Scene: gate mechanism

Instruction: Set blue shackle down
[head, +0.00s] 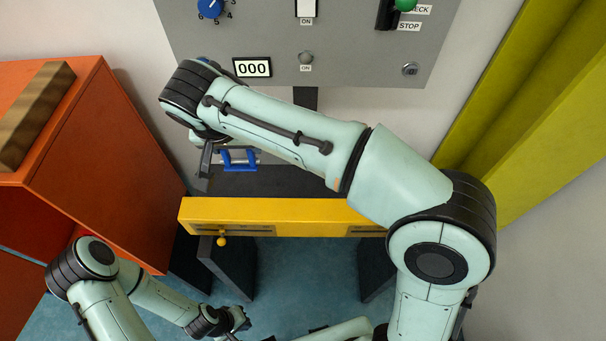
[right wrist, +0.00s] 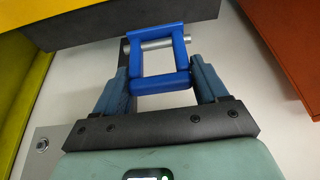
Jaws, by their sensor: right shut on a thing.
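The blue shackle (right wrist: 160,83) is a squarish blue frame with a grey pin across it. In the right wrist view my right gripper (right wrist: 160,72) is shut on it, one finger on each side. In the head view the shackle (head: 240,160) shows below the right arm's wrist, just behind the yellow beam (head: 300,209). I cannot tell whether it touches anything beneath it. The right gripper is partly hidden by its own wrist in the head view. My left gripper (head: 238,319) is low in the head view, away from the shackle, its fingers too unclear to judge.
A grey control panel (head: 330,65) with a blue dial, a counter reading 000 and switches stands at the back. An orange cabinet (head: 105,165) with a wooden block is at left. An olive folded panel (head: 530,110) is at right. The yellow beam has a knob (head: 222,241).

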